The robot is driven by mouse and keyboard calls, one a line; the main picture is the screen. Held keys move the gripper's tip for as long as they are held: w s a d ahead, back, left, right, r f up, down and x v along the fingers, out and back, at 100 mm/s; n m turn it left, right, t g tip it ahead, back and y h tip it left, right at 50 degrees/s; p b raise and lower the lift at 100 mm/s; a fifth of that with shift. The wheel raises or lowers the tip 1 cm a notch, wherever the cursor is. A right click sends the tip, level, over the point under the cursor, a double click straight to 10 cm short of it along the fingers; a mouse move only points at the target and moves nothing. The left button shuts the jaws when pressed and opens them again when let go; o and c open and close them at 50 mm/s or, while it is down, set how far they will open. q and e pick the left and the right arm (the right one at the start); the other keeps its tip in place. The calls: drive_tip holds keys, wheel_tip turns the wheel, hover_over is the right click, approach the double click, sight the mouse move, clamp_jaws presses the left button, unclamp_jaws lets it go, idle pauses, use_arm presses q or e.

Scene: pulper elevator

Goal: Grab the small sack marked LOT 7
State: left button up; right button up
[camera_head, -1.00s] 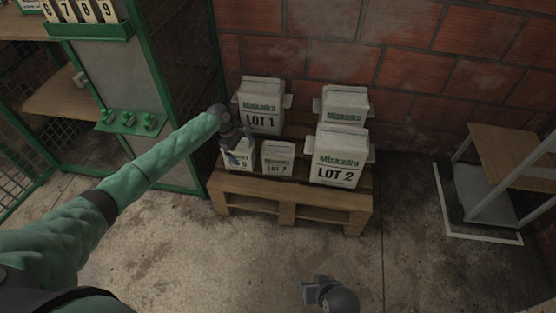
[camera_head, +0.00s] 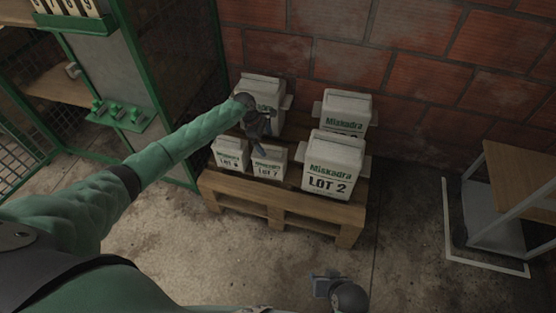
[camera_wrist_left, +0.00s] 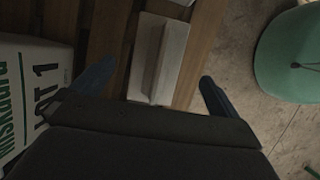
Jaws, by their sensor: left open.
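The small white sack marked LOT 7 (camera_head: 268,167) stands upright at the pallet's front, between another small sack and the LOT 2 sack. My left gripper (camera_head: 260,148) is open just above and behind it, in front of the LOT 1 sack (camera_head: 264,88). In the left wrist view, a small pale sack top (camera_wrist_left: 158,60), which appears to be LOT 7, lies beyond and between the spread fingers (camera_wrist_left: 150,92). Nothing is held. My right gripper (camera_head: 322,285) is low at the bottom of the head view; its jaw state is unclear.
The other small sack (camera_head: 231,153) is close on the left. The large LOT 2 sack (camera_head: 333,168) is close on the right, with another large sack (camera_head: 345,110) behind. All stand on a wooden pallet (camera_head: 290,205) by a brick wall. A green-framed cabinet (camera_head: 150,70) is left.

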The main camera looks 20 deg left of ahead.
sight(271, 150)
use_arm(q)
drive_tip(key=shift+x, duration=3.6)
drive_tip(key=shift+w, duration=0.1)
drive_tip(key=c, duration=2.1)
